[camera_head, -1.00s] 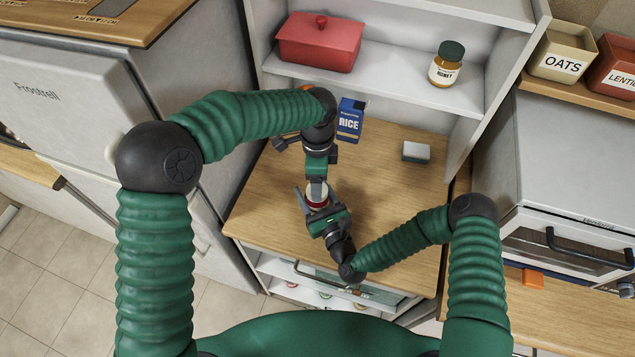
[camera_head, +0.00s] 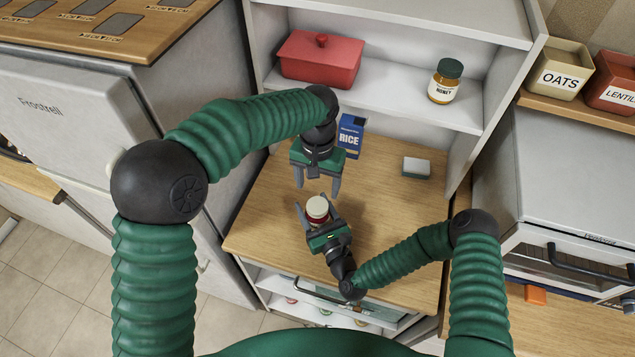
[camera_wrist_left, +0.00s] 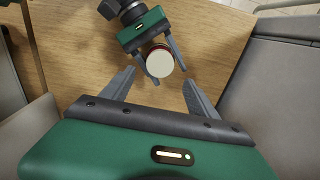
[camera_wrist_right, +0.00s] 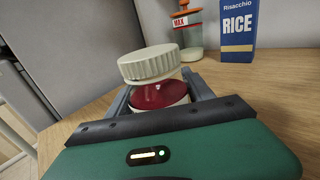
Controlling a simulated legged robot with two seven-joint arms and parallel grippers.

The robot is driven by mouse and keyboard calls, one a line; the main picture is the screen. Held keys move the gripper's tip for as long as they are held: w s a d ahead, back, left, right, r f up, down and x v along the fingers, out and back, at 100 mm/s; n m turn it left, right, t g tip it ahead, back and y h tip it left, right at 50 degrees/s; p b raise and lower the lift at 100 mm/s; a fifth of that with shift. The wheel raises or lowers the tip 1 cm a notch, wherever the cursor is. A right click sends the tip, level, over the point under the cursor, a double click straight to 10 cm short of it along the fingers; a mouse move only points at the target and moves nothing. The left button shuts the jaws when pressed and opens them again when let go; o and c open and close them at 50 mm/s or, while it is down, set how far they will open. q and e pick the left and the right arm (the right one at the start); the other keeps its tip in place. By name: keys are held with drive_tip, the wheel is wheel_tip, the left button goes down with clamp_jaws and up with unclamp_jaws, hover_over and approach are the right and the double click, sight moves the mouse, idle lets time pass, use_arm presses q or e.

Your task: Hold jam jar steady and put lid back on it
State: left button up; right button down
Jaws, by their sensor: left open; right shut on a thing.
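The jam jar (camera_wrist_right: 158,96), with dark red contents, stands between the fingers of my right gripper (camera_head: 317,212), which is shut on it. The cream ridged lid (camera_wrist_right: 147,64) is on top of the jar in the right wrist view and looks slightly tilted; I cannot tell whether it is fully seated. From above, the lid (camera_head: 317,206) covers the jar's mouth, and it also shows in the left wrist view (camera_wrist_left: 160,63). My left gripper (camera_head: 317,187) is open and empty, apart from the lid, on the side towards the shelf.
A blue rice box (camera_head: 350,138) stands at the back of the wooden worktop (camera_head: 390,205). A small white-and-green block (camera_head: 416,167) lies to the right. A honey jar (camera_head: 445,82) and red pot (camera_head: 320,62) are on the shelf above.

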sight(317, 205)
idle(0.3)
use_arm(q)
wheel_tip(317, 205, down, 8)
idle(0.5)
drive_tip(key=c, duration=1.5)
drive_tip(key=o, duration=1.7)
drive_tip(key=shift+c, duration=0.2)
drive_tip(key=shift+r, duration=0.15)
